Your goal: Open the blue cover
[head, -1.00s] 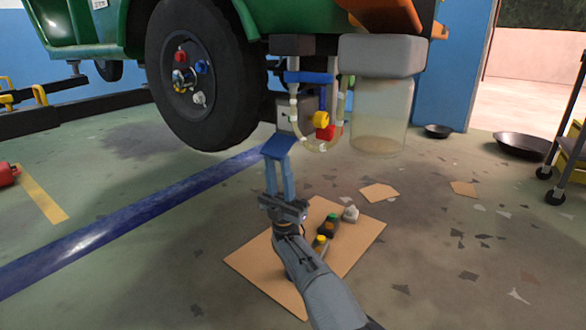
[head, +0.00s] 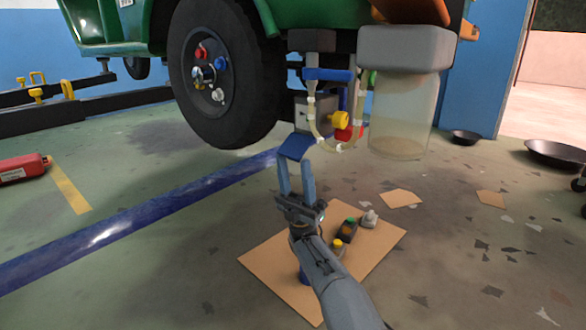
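The blue cover (head: 295,146) is a small flat flap at the lower front edge of a grey box (head: 317,112) under the green vehicle. It slants down and outward from the box. My gripper (head: 294,168) points up from below with two blue fingers, apart and roughly parallel. The fingertips are at the flap's lower edge in the picture. I cannot tell whether they touch it or are behind it. Nothing shows between the fingers. A yellow knob (head: 341,119) and a red part (head: 349,134) sit to the right of the box.
A black wheel (head: 222,75) stands left of the box. A clear container (head: 402,115) and thin hoses hang to the right. A red cylinder (head: 25,169) lies far left. Open floor lies between.

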